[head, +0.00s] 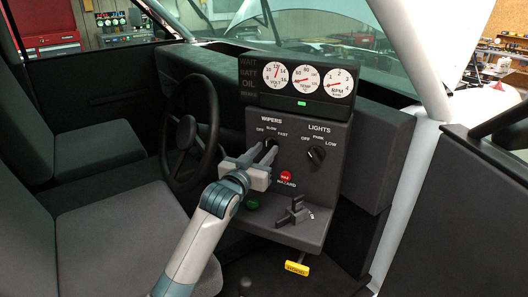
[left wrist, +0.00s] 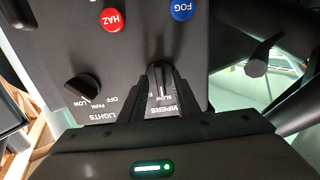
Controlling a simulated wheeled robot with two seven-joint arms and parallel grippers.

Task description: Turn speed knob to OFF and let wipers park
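The wipers knob (left wrist: 161,76) is a dark knob on the grey dash panel, under the WIPERS label with OFF, SLOW and FAST marks. My left gripper (head: 271,151) reaches it from the front; in the left wrist view its fingertips (left wrist: 162,72) are on both sides of the knob's narrow grip and look closed on it. A pale line between the fingers lines up with SLOW. The fingers hide most of the knob in the head view. Dark thin bars show at the windshield (head: 310,40), but I cannot tell whether the wipers move. My right gripper is not in view.
The black lights knob (head: 316,156) is to the right, with the red hazard button (head: 286,176) below. A lever (head: 294,211) sits on the lower ledge. The steering wheel (head: 188,135) is close on the left. Gauges (head: 305,78) stand above.

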